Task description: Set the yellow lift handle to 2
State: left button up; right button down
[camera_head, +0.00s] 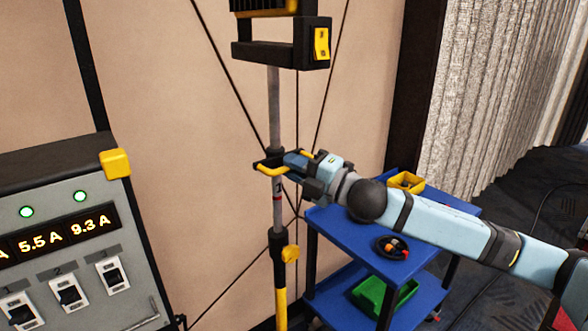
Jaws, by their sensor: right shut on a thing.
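The yellow lift handle (264,168) sticks out from a black collar on an upright grey pole (274,105) in the middle of the head view. My right gripper (290,163) reaches in from the right and is shut on the handle, hiding part of it. Below the collar, a bare stretch of the pole shows a small dark mark and a red ring (277,198). The mark is too small to read surely. My left gripper is not in view.
A lamp head (282,55) tops the pole; a yellow knob (290,253) sits lower on it. A grey control box (75,250) with switches stands at left. A blue cart (345,232) with a yellow bin (406,181) and a green bin (372,297) stands under my right arm.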

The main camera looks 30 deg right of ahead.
pick_arm(q)
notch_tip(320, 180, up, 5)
jog(key=p, duration=0.3)
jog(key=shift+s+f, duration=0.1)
pick_arm(e)
notch_tip(320, 180, up, 5)
jog(key=shift+r, duration=0.2)
jog(key=c, duration=1.1)
grip_release()
jog(key=shift+c, duration=0.2)
jog(key=shift+w, duration=0.1)
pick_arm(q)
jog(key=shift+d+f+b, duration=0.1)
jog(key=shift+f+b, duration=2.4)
pick_arm(e)
jog(key=v, duration=1.3)
jog(key=shift+s, duration=0.4)
jog(key=shift+d, duration=0.15)
